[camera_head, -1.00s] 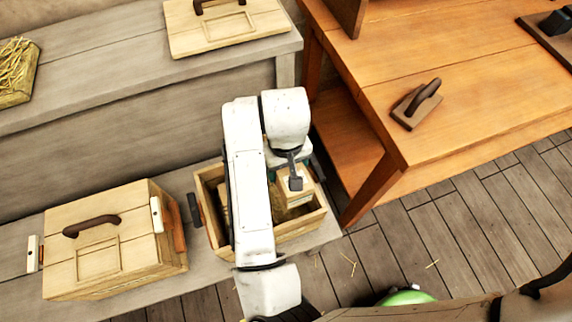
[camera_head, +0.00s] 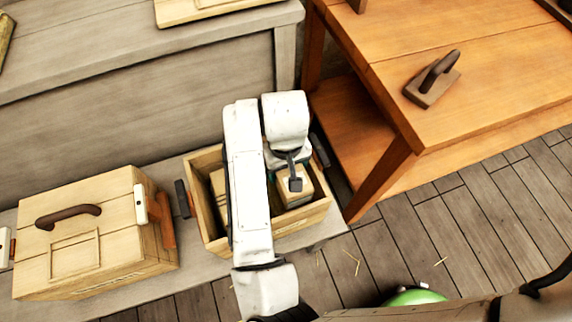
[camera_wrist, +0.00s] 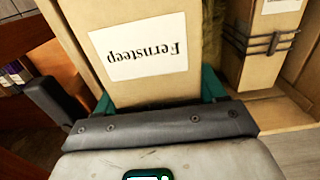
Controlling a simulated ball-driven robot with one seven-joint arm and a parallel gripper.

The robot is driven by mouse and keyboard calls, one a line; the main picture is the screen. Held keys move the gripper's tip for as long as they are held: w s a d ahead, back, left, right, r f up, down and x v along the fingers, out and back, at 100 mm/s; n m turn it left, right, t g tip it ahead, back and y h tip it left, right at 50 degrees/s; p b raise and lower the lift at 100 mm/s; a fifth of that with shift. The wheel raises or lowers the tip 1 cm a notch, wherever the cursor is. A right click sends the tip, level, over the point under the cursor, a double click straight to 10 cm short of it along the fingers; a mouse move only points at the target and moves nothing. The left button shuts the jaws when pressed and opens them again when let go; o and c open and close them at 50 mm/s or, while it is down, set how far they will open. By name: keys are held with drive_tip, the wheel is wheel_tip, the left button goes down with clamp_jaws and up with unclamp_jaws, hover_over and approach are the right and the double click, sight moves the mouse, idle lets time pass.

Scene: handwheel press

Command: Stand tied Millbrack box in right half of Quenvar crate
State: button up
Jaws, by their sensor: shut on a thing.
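My gripper (camera_wrist: 160,97) is shut on a pale box (camera_wrist: 125,30) whose white label reads "Fernsteep", upside down in the wrist view. No tie shows on the visible part of this box. In the head view the held box (camera_head: 291,193) is in the right part of an open wooden crate (camera_head: 306,219), under my wrist; whether it touches the floor is hidden. A second pale box (camera_wrist: 253,66), with dark bands around it, stands at the right of the wrist view; its label is cut off. A box (camera_head: 217,190) also shows in the crate's left part, partly behind my arm.
A closed crate (camera_head: 100,245) with a dark-handled lid stands left of the open crate on the grey bench. An orange table (camera_head: 465,120) with a handled block (camera_head: 432,85) stands at the right. A higher grey bench (camera_head: 130,55) runs behind.

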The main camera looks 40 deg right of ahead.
drive_tip(key=shift+f+b, duration=3.65)
drive_tip(key=shift+f, duration=1)
drive_tip(key=o, duration=1.5)
wheel_tip(320, 180, up, 11)
drive_tip(key=p, duration=0.3)
drive_tip(key=shift+a, duration=0.1)
wheel_tip(320, 180, up, 10)
drive_tip(key=p, duration=0.9)
drive_tip(key=shift+p, duration=0.3)
drive_tip(key=shift+f, duration=0.1)
